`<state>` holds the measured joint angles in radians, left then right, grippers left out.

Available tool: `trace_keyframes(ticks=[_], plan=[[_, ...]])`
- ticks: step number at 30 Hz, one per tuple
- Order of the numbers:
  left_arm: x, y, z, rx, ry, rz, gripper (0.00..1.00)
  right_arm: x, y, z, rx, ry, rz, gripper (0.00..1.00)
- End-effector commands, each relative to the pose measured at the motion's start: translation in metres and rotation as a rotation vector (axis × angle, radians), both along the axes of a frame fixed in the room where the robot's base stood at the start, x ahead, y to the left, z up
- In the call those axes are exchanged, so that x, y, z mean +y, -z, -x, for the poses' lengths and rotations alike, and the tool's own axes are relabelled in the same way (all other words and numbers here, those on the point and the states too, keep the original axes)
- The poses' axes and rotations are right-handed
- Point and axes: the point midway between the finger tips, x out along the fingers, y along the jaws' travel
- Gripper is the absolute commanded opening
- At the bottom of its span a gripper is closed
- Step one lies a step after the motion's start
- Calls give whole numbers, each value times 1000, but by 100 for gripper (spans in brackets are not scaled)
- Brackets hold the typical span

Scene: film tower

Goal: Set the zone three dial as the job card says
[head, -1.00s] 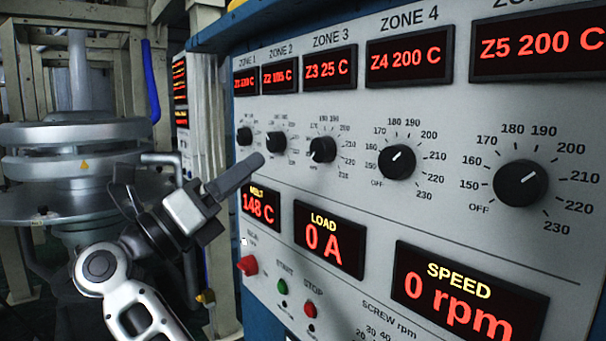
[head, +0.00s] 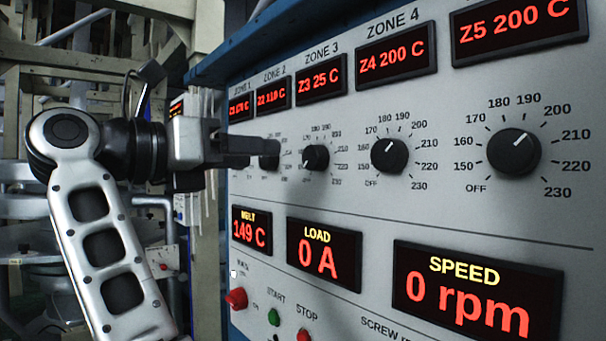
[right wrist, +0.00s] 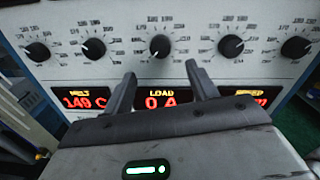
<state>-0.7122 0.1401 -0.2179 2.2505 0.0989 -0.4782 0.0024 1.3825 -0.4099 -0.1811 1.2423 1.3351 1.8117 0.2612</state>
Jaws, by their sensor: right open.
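The zone three dial (head: 315,157) is a black knob on the grey panel, its mark seeming to point lower left near OFF. The ZONE 3 display (head: 319,80) reads Z3 25 C. My right gripper (head: 245,150) is at dial height left of this dial, overlapping the zone two dial (head: 271,154) in the picture and covering the zone one dial. In the right wrist view, its open, empty fingers (right wrist: 161,70) point toward the middle dial (right wrist: 159,46), above LOAD, with a gap before it. My left gripper and the job card are not in view.
The zone four dial (head: 389,156) and zone five dial (head: 514,152) stand to the right. Below are the MELT display (head: 251,231), LOAD display (head: 323,255) and SPEED display (head: 477,295). A red knob (head: 236,298) and a green button (head: 274,317) sit lower left.

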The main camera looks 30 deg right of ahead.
Motion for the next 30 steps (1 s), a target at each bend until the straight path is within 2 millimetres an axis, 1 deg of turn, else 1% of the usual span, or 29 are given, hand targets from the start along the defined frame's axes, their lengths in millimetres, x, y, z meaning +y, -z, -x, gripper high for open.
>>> trace_keyframes(ticks=[1,6,9,12,15,18,27,28,29,30], plan=[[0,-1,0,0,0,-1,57,-12,0,-1,-1,0,-4,58],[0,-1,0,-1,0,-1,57,-49,-1,-5,-1,5,1,58],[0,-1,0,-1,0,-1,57,-68,-1,-7,-1,5,1,58],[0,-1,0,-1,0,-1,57,-83,-1,-9,0,4,2,58],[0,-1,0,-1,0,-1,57,-93,-1,-10,1,3,1,58],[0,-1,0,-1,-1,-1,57,-99,-1,-11,1,2,1,58],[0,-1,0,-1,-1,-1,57,-101,-1,-11,1,1,1,58],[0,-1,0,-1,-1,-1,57,-101,-1,-11,1,1,1,52],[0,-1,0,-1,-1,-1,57,-101,-1,-11,1,1,1,44],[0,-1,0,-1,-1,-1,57,-101,-1,-11,1,1,1,33]])
